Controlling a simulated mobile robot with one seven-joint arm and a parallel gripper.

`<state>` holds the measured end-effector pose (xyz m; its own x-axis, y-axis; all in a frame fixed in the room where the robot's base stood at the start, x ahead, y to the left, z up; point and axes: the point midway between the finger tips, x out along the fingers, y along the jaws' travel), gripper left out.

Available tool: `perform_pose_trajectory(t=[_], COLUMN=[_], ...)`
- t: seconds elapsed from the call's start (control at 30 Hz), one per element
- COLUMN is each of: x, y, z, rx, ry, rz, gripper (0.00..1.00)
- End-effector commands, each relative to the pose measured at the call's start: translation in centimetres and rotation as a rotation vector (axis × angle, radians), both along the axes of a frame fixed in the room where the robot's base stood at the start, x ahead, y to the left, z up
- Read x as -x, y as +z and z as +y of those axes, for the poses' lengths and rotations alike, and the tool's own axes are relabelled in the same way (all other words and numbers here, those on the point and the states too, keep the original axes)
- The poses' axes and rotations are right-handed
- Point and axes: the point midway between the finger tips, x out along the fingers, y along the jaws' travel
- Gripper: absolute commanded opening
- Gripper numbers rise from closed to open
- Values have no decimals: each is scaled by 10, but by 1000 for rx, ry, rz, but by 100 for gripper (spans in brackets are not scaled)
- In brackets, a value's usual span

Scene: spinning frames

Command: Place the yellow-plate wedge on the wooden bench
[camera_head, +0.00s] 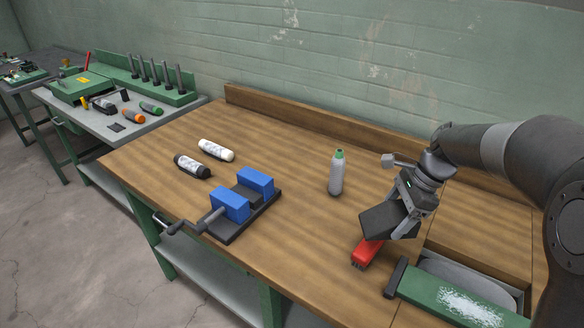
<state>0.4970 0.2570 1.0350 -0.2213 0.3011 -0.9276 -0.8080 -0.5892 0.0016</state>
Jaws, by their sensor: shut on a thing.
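My gripper (404,208) is at the right of the wooden bench (290,185). It is shut on a dark grey, angular block (386,220), which it holds tilted above the bench top. The block looks like a wedge, but no yellow plate shows on the side facing the camera. Its far side and part of its edge are hidden by the gripper fingers. The block covers one end of a red object (366,253) on the bench, and I cannot tell whether the two touch.
A blue-jawed vise (230,205), a black bottle (191,166) and a white bottle (216,150) are further left. A green, scuffed piece (463,301) lies at the front right. Bare wood surrounds the grey bottle.

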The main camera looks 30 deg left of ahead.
Motion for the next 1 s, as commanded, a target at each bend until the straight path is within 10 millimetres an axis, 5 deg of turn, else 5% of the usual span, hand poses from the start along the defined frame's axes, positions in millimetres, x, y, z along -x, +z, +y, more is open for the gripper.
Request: perform_pose_trajectory(t=[0.1,0.33,0.7,1.0], x=[14,26,43,49], y=[0,-5,-53,-71], z=[31,58,135,165], rx=[-5,-8,-8,-9], ry=[92,157,160,154], rz=[3,6,7,6], gripper=[39,39,39,39])
